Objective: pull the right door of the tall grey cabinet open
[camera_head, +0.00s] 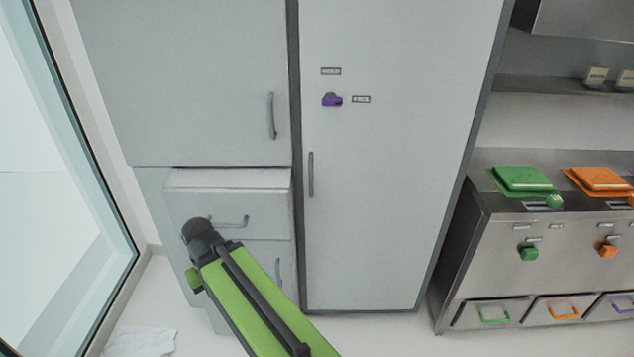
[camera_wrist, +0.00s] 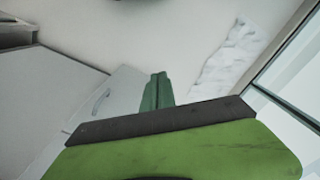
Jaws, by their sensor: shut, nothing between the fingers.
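The tall grey cabinet's right door (camera_head: 400,160) stands in the middle of the head view and looks closed. Its dark upright handle (camera_head: 311,175) is near the door's left edge. My green arm reaches in from the bottom, with its dark wrist in front of a drawer, left of and below that handle. My gripper (camera_wrist: 157,92) is a narrow green shape in the wrist view, shut and empty, apart from the handle. In the head view, only a small green part, probably of the gripper, shows beside the arm. The right door's handle is not recognisable in the wrist view.
An upper left door with a handle (camera_head: 271,115) and a protruding drawer unit (camera_head: 185,195) are left of the right door. A glass panel (camera_head: 60,170) stands at far left. A white cloth (camera_head: 140,341) lies on the floor. A steel bin counter (camera_head: 468,240) is at right.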

